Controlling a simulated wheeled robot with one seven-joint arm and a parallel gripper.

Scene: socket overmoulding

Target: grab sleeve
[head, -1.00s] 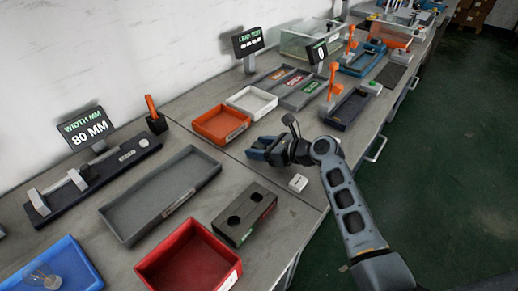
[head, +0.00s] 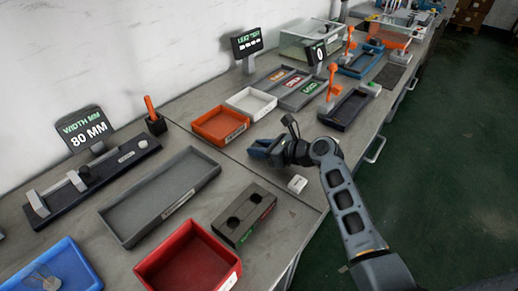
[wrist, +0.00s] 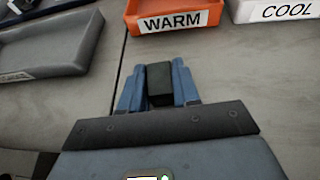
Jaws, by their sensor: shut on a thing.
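The sleeve (wrist: 159,88) shows in the wrist view as a dark, block-like piece between the two blue fingers. My gripper (head: 260,149) is shut on it, with a finger against each side. In the head view my gripper is over the bench, in front of the orange and white trays, and the sleeve cannot be made out there. The lower part of the sleeve is hidden by the gripper body in the wrist view.
An orange WARM tray (wrist: 174,28) and a white COOL tray (head: 251,115) lie beyond my gripper. A long grey tray (head: 128,231), a dark two-hole block (head: 258,204) and a red bin (head: 146,271) stand left and nearer. A small white block (head: 297,184) lies close by.

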